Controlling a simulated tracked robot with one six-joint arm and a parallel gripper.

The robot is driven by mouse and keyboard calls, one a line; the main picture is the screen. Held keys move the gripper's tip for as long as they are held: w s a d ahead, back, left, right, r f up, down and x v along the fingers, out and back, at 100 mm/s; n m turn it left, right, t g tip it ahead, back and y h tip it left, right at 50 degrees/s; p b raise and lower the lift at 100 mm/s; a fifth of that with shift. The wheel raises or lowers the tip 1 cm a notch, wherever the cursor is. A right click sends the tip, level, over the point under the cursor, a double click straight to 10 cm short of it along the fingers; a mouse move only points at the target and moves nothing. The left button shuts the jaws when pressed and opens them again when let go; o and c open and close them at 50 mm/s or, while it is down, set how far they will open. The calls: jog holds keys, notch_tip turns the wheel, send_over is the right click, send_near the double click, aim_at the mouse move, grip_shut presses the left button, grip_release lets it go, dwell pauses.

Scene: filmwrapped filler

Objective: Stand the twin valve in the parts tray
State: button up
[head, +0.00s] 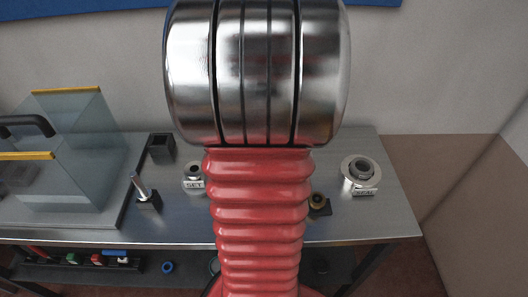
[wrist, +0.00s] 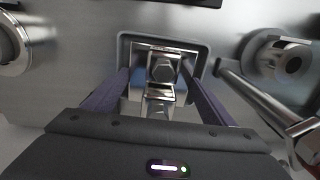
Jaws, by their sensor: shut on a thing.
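In the wrist view my gripper (wrist: 158,78) has its two purple fingers on either side of a shiny metal part with a hexagonal end, which I take as the twin valve (wrist: 160,97). The gripper is shut on it. A grey tray with a rounded rim, likely the parts tray (wrist: 204,52), lies right behind and around the part's far end. I cannot tell whether the part touches the tray floor or hangs above it. In the head view my own arm covers the middle of the bench, hiding the gripper, valve and tray.
A metal rod (wrist: 255,97) lies close right of the gripper.

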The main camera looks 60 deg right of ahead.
dwell(0.3)
jog(key=o, duration=1.9)
jog(key=shift+f, duration=0.1)
notch_tip(320, 180, up, 12)
jog(key=shift+r, duration=0.15)
jog(key=shift+a, duration=0.1)
